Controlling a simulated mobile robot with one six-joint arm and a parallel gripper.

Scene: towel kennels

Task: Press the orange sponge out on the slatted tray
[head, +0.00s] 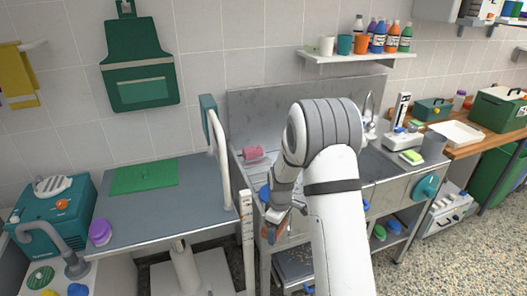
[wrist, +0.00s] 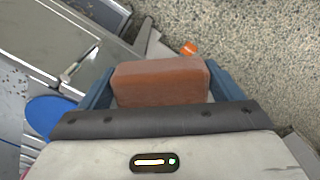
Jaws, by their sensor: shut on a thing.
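My gripper (head: 274,230) is shut on the orange sponge (wrist: 160,82), a brownish-orange block held between the two blue fingers in the wrist view. In the head view the sponge (head: 268,233) shows as a small orange patch at the gripper, in front of the steel counter's front edge. In the wrist view the speckled floor lies behind the sponge. I cannot make out the slatted tray for certain; my arm hides much of the counter in the head view.
The steel counter (head: 238,160) carries a pink roll (head: 253,154). A blue round thing (wrist: 48,115) lies left of the gripper in the wrist view. A grey table (head: 150,210) with a green mat (head: 143,176) and a white rail (head: 219,150) stand to the left.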

